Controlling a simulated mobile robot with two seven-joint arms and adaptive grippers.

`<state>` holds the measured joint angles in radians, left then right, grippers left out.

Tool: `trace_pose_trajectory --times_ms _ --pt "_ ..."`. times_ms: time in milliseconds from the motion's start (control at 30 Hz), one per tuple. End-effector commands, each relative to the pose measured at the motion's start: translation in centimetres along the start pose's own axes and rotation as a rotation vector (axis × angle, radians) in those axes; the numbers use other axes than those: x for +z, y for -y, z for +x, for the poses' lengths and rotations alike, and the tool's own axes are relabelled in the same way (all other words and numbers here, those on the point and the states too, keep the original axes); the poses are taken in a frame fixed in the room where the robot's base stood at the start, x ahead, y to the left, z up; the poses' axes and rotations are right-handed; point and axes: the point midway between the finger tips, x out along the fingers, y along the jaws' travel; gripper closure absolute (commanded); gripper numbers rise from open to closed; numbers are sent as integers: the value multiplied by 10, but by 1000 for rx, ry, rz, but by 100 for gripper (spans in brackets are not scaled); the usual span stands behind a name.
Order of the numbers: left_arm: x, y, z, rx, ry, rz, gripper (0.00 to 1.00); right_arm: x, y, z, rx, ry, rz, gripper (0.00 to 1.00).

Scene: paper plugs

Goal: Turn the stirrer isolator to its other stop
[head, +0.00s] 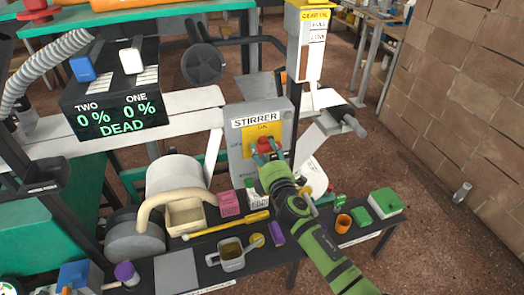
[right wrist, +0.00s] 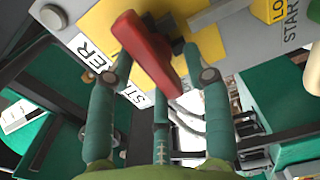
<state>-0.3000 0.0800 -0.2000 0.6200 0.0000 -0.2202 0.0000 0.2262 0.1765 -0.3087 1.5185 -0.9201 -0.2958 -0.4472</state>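The stirrer isolator is a grey box (head: 240,167) labelled STIRRER with a yellow plate, in the middle of the head view. Its red handle (head: 264,143) is mostly covered by my right gripper (head: 262,152). In the right wrist view the red handle (right wrist: 147,50) lies slanted across the yellow plate (right wrist: 98,28), on a dark shaft. My right gripper's green fingers (right wrist: 158,62) are spread on both sides of the handle, with gaps showing beside its lower end. Whether a fingertip touches it is unclear. My left gripper is not in view.
Below the isolator is a dark bench (head: 205,273) with a pink box (head: 229,204), a yellow tool (head: 228,224), a grey cup (head: 233,257), an orange ring (head: 343,223) and green boxes (head: 384,202). A grey lever (head: 350,122) juts out to the right. Open floor lies towards the brick wall.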

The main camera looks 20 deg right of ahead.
Motion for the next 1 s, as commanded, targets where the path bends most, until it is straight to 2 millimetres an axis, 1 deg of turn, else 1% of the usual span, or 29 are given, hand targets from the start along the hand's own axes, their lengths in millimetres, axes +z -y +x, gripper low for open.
trace_pose_trajectory --times_ms 267,367,467,800,900,1000 --pt "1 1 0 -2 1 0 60 -2 -3 0 6 -5 2 48" --pt "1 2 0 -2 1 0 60 -2 -3 -5 7 -6 1 48" --pt "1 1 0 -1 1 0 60 -2 -2 -17 6 -6 1 48" --pt "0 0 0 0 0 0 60 0 0 -88 1 -4 4 48" --pt "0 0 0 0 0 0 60 1 0 -103 1 -2 3 48" --pt "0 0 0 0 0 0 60 1 0 -113 1 -2 3 48"
